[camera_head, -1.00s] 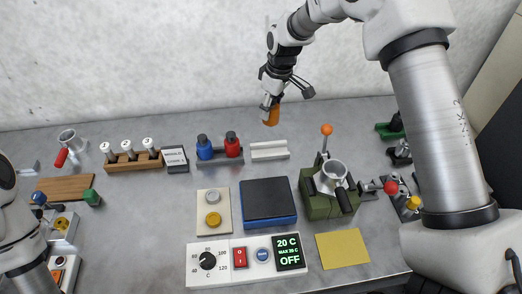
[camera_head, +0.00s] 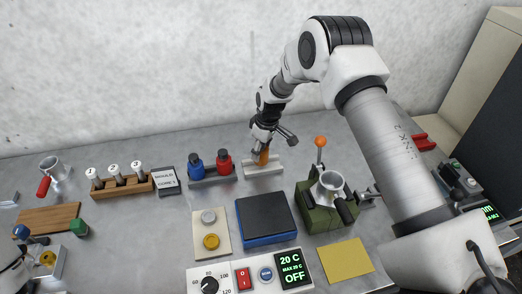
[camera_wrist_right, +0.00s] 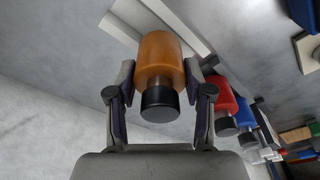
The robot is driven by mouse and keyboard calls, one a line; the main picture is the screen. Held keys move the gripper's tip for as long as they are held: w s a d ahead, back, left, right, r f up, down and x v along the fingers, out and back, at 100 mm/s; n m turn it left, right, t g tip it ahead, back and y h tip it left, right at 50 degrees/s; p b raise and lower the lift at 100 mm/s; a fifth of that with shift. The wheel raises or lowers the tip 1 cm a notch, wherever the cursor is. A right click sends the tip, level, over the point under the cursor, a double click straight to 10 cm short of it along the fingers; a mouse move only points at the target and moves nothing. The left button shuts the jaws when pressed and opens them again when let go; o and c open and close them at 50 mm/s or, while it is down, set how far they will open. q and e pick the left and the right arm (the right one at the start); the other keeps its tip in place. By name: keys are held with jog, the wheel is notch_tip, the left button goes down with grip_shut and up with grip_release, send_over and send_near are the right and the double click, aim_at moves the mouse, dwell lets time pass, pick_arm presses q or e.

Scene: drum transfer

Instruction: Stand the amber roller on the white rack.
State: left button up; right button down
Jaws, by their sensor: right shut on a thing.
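The amber roller (camera_wrist_right: 160,62) is an orange-amber cylinder with a black end cap, held between the fingers of my right gripper (camera_wrist_right: 160,85) in the right wrist view. In the head view my right gripper (camera_head: 264,148) is at the white rack (camera_head: 262,169), with the amber roller (camera_head: 263,158) below it, looking roughly upright. The roller's lower end is at the rack; I cannot tell whether it touches. The rack also shows behind the roller in the right wrist view (camera_wrist_right: 126,27). At the lower left of the head view only part of my left arm shows; its gripper is not clear.
Blue and red bottles (camera_head: 210,167) stand in a holder just left of the rack. A green device (camera_head: 323,205) with an orange-knobbed lever stands to the right. A black-topped blue block (camera_head: 266,220) lies in front. Bare table separates the rack from the block.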

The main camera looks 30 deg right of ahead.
aim_at(267, 151)
jog(key=shift+s+d+f, duration=0.1)
jog(key=shift+d+f, duration=0.1)
jog(key=shift+f, duration=0.35)
jog(key=shift+a+f, duration=0.15)
jog(key=shift+f, duration=0.05)
jog(key=shift+c, duration=2.3)
grip_release()
pick_arm(q)
jog(key=shift+s+d+r, duration=0.1)
jog(key=shift+s+r, duration=0.05)
pick_arm(e)
jog(key=shift+r, duration=0.1)
jog(key=shift+r, duration=0.35)
jog(key=r+b, duration=0.1)
jog(key=r, duration=0.2)
jog(key=s+r+b, duration=0.1)
jog(key=r, duration=0.3)
jog(key=d+r+b, duration=0.1)
jog(key=r, duration=0.2)
jog(key=shift+s+r+b, duration=0.3)
jog(key=shift+r+b, duration=0.05)
pick_arm(q)
notch_tip(267, 151, down, 3)
jog(key=shift+f, duration=0.2)
pick_arm(e)
jog(key=shift+r, duration=0.35)
